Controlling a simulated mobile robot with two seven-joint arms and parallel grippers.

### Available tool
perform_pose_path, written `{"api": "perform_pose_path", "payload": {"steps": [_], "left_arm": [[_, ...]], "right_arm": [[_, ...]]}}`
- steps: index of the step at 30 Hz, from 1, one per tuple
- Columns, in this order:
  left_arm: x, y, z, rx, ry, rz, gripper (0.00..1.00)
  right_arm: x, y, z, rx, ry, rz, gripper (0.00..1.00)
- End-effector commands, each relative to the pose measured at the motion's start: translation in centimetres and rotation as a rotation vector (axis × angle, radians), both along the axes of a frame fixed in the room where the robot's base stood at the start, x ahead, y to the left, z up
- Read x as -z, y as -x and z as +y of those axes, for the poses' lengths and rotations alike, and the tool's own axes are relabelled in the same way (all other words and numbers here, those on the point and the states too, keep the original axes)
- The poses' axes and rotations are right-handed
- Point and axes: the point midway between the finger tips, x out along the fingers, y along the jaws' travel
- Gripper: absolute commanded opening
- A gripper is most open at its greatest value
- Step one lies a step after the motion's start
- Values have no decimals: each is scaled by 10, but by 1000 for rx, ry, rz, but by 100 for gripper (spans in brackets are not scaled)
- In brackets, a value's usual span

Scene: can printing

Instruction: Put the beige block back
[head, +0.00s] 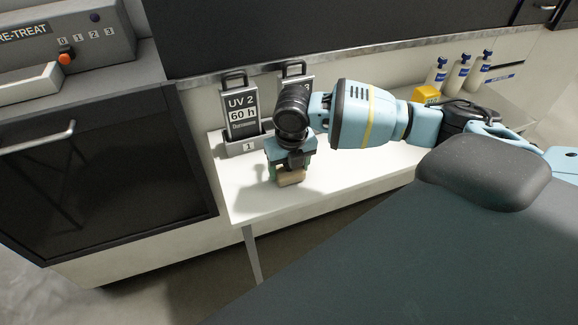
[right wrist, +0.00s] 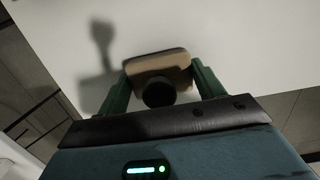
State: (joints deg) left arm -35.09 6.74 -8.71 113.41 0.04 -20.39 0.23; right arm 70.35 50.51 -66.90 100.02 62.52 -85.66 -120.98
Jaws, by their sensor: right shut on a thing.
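The beige block (right wrist: 172,68) is between the two green fingers of my right gripper (right wrist: 160,82) in the right wrist view. The gripper is shut on it, with a finger at each side. A dark round part covers some of the block's near face. In the head view the block (head: 291,179) shows below my right gripper (head: 288,172), over the white table (head: 330,183) near its left front part. I cannot tell whether the block touches the table. My left gripper is not in view.
A second plate (head: 297,75) is partly hidden by my arm. A yellow block (head: 427,95) and white bottles (head: 458,73) stand at the back right.

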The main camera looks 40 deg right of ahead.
Motion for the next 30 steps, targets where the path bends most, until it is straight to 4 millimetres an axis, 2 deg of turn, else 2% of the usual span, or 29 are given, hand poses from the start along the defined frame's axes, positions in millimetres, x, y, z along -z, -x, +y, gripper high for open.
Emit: {"api": "perform_pose_path", "payload": {"steps": [11,12,17,26,30], "left_arm": [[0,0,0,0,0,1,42],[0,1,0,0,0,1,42],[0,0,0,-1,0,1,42],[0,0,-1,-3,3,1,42],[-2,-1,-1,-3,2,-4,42]], "right_arm": [[4,0,0,0,0,0,46],[5,0,0,0,0,0,69],[4,0,0,0,0,-1,89],[3,0,0,0,0,-2,89],[-9,0,1,0,0,-5,89]]}}
